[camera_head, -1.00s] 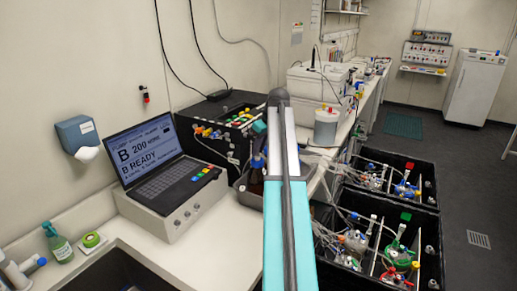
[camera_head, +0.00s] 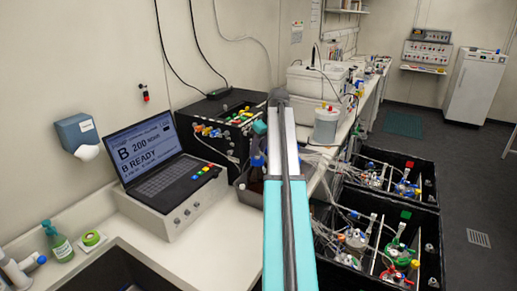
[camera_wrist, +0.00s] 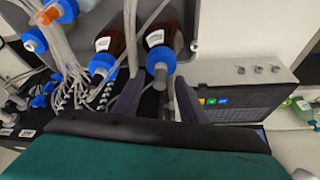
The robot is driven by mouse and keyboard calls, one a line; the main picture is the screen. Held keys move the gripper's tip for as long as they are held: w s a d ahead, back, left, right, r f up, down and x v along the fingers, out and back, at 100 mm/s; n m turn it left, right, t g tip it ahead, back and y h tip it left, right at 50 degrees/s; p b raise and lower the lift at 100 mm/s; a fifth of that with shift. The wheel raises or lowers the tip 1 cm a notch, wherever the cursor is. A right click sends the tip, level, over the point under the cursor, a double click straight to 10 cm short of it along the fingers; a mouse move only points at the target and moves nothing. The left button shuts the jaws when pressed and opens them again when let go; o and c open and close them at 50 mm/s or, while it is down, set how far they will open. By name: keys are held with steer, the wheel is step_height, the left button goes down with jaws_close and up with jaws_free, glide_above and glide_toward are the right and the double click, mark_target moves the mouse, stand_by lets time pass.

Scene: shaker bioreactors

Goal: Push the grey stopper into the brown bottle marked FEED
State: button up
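Two brown bottles with blue collars stand in a grey tray in the wrist view: one on the left (camera_wrist: 112,38) and one nearer the middle (camera_wrist: 166,22). Each has a white label, too small to read, so I cannot tell which is FEED. A grey stopper (camera_wrist: 161,76) shows at the blue collar of the middle bottle; how deep it sits cannot be told. My gripper (camera_wrist: 158,88) has its two dark fingers apart, either side of the grey stopper, with a visible gap on both sides. In the head view my arm mostly hides the bottles.
Tubing and blue-capped connectors crowd the left of the wrist view. A laptop (camera_head: 165,160) stands on a white control box left of my arm. Black boxes with vessels (camera_head: 375,245) are at right.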

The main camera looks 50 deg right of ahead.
steer(key=shift+s+r, duration=0.1)
steer(key=shift+r, duration=0.1)
steer(key=b+v, duration=0.4)
steer(key=v, duration=0.9)
steer(key=shift+s+r, duration=0.15)
stand_by(1.1)
